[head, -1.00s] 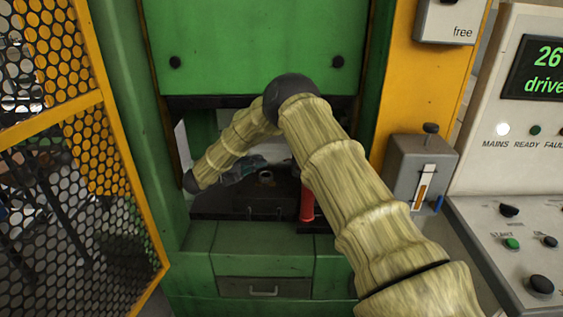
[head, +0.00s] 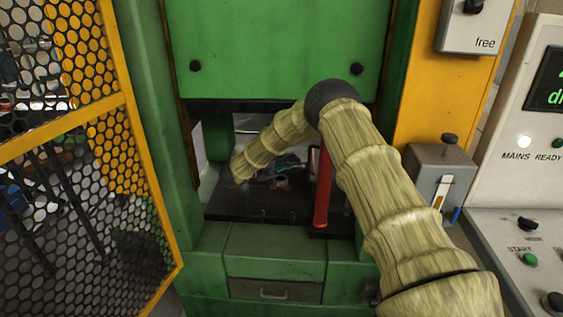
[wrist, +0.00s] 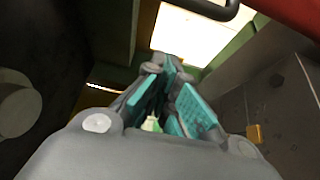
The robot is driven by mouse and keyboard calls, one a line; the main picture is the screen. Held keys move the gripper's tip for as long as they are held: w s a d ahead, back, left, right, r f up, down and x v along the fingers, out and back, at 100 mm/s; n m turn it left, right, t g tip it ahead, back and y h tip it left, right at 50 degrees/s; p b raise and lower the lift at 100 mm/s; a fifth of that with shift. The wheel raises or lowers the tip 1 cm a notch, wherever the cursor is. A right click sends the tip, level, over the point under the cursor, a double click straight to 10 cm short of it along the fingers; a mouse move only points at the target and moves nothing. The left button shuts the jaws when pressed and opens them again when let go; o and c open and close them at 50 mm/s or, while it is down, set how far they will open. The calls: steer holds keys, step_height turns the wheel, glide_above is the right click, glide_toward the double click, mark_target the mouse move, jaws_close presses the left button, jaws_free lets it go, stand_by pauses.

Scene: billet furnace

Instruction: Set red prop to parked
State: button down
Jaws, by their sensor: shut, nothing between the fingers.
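The red prop (head: 323,190) stands upright at the right side of the press opening, on the dark bed. My arm hides its upper end. A red piece, likely the same prop, shows at the top right of the wrist view (wrist: 296,14). My gripper (head: 286,162) is inside the opening, left of the prop and apart from it, partly hidden behind my arm. In the wrist view its teal-padded fingers (wrist: 170,85) are close together with nothing held.
The green upper panel (head: 275,50) hangs above the opening. The dark bed (head: 255,207) has a small round part (head: 281,182) on it. A yellow mesh guard (head: 75,170) stands at the left. A grey lever box (head: 440,180) and control console (head: 520,230) stand at the right.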

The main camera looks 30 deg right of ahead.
steer(key=s, duration=0.1)
steer(key=s+d+p, duration=0.1)
steer(key=s, duration=0.1)
steer(key=shift+s+d, duration=0.35)
steer(key=shift+s, duration=0.05)
stand_by(0.5)
